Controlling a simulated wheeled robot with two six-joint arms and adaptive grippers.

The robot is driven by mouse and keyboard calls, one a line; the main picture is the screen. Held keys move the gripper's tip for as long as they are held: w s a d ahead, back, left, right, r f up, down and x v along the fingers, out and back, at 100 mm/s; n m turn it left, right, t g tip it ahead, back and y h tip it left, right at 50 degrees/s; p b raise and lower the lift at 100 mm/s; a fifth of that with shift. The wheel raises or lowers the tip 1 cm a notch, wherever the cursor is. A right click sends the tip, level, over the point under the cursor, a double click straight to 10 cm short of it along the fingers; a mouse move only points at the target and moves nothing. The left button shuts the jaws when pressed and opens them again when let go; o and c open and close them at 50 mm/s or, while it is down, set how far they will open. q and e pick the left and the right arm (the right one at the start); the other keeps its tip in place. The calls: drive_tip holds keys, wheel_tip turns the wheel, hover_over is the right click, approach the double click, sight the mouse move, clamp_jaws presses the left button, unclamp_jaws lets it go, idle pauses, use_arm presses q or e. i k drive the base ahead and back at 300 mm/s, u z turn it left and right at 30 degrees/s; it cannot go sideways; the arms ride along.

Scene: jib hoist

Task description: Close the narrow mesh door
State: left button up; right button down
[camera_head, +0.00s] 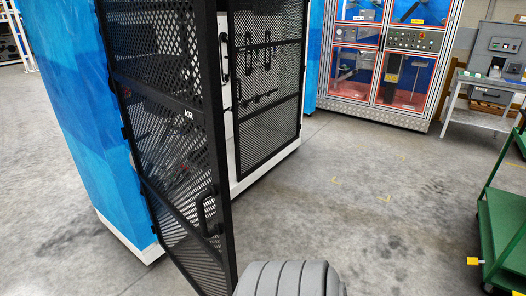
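A black-framed mesh door (165,135) stands open at the near corner of a blue cabinet (75,110). It carries a small "AIR" label and a black handle (209,212) low near its free edge. A second black mesh door (268,90) stands behind it to the right, with a dark upright handle (224,57) at its left edge. A gap shows between the two doors, with the cabinet's white base (236,183) below. I cannot tell for sure which door is the narrow one. Neither of my grippers is in view.
A red-framed glass cabinet (385,55) stands at the back right, beside a grey bench (476,120). A green cart (503,225) stands at the right edge. The concrete floor (370,200) between the doors and the cart is clear.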

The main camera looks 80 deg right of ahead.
sight(210, 117)
drive_tip(key=z, duration=1.75)
drive_tip(key=i, duration=1)
drive_tip(key=z, duration=2.8)
drive_tip(key=k, duration=0.75)
drive_tip(key=u, duration=1.3)
